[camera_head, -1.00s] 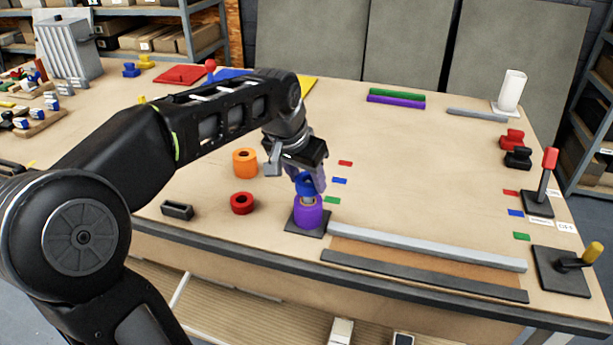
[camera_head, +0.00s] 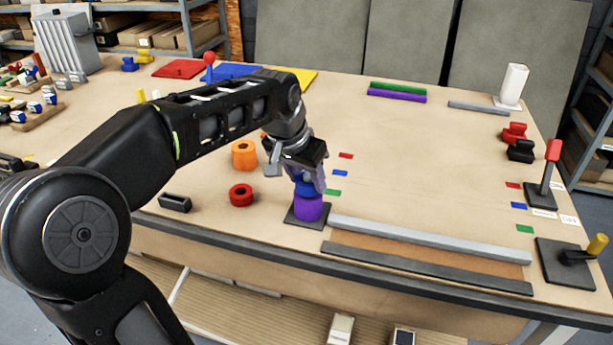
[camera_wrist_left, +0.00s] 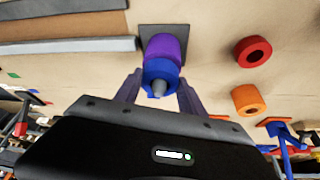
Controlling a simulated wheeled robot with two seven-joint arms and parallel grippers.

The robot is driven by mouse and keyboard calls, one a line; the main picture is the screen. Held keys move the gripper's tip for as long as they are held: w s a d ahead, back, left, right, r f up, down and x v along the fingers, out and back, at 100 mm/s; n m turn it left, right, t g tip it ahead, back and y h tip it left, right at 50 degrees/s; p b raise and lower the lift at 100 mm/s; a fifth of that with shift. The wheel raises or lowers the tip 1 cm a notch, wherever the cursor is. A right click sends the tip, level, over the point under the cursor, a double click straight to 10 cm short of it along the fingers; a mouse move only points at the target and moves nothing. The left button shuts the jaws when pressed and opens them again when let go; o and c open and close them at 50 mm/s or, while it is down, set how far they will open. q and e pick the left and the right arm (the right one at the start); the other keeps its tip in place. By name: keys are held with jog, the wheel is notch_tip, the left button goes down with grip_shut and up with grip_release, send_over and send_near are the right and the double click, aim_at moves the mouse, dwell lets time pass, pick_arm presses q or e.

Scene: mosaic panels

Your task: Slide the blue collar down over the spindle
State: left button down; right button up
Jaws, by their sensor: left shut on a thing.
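The blue collar (camera_head: 305,189) is around the spindle, directly above the purple collar (camera_head: 308,209), and seems to rest on it. The purple collar sits low on the dark square base plate (camera_head: 293,220). My left gripper (camera_head: 309,181) is shut on the blue collar, with its fingers on either side. In the left wrist view the blue collar (camera_wrist_left: 158,82) lies between the fingers (camera_wrist_left: 160,92), and the grey tip of the spindle (camera_wrist_left: 159,89) pokes through it. The purple collar (camera_wrist_left: 165,47) shows behind it. My right gripper is not in view.
A red collar (camera_head: 241,195) and an orange collar (camera_head: 244,154) stand on the table left of the spindle. A grey rail (camera_head: 430,240) runs right of the base plate. Lever stands (camera_head: 541,195) are at the right.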

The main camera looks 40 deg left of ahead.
pick_arm(q)
jog(key=shift+f+b, duration=0.35)
jog(key=shift+f, duration=0.1)
jog(key=c, duration=0.6)
grip_release()
jog(key=v, duration=0.8)
jog(key=shift+f, duration=0.1)
dwell(0.3)
